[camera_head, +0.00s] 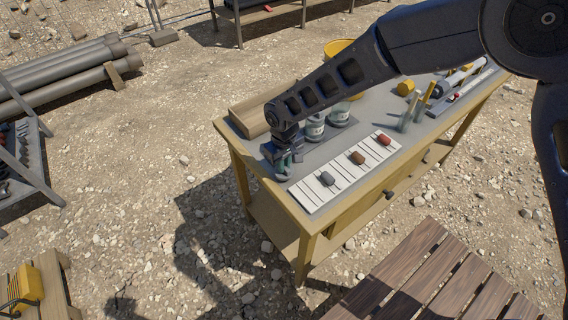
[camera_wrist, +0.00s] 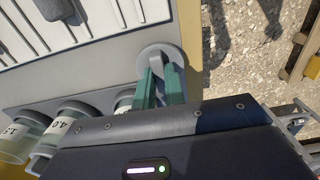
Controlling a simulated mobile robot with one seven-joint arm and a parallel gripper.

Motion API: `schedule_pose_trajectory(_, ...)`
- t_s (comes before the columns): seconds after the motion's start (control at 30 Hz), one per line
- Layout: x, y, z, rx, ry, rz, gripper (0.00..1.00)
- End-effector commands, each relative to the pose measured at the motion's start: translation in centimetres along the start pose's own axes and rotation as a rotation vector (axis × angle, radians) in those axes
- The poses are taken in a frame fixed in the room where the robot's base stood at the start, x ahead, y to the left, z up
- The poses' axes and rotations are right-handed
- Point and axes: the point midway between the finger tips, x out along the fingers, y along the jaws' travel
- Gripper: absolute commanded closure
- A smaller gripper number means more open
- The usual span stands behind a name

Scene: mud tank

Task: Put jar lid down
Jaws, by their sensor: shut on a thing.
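My gripper (camera_head: 282,160) is at the near left corner of the workbench (camera_head: 310,232). In the wrist view its green fingers (camera_wrist: 160,76) are shut on the upright grip of a round grey jar lid (camera_wrist: 150,54). The lid lies flat over the grey bench top, close to its wooden edge. I cannot tell whether it touches the top. In the head view the lid (camera_head: 284,176) shows below the fingers. Glass jars with grey lids stand beside my gripper: one (camera_head: 314,130) and another (camera_head: 338,114). In the wrist view one jar (camera_wrist: 66,130) reads 4.0.
A white board (camera_head: 318,191) with dark, brown and red lumps lies along the bench's front. A wooden box (camera_head: 249,116) is at the back left, and a yellow bucket (camera_head: 336,47) is behind. Tubes and yellow items lie at the right end. A slatted wooden platform (camera_head: 425,272) is in front.

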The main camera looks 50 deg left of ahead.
Motion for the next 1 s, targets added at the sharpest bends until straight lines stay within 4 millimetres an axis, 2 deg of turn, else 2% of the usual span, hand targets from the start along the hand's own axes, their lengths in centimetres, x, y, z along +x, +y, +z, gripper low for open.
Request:
schedule_pose_trajectory(0.77,1.4,0.0,0.0,0.001,0.000,-0.001,1.00)
schedule_pose_trajectory(0.8,1.4,-0.1,0.0,0.001,0.000,-0.001,0.80)
schedule_pose_trajectory(0.87,1.3,0.0,0.0,0.001,0.001,-0.001,0.69)
schedule_pose_trajectory(1.0,1.3,0.0,0.0,0.001,0.001,-0.001,0.67)
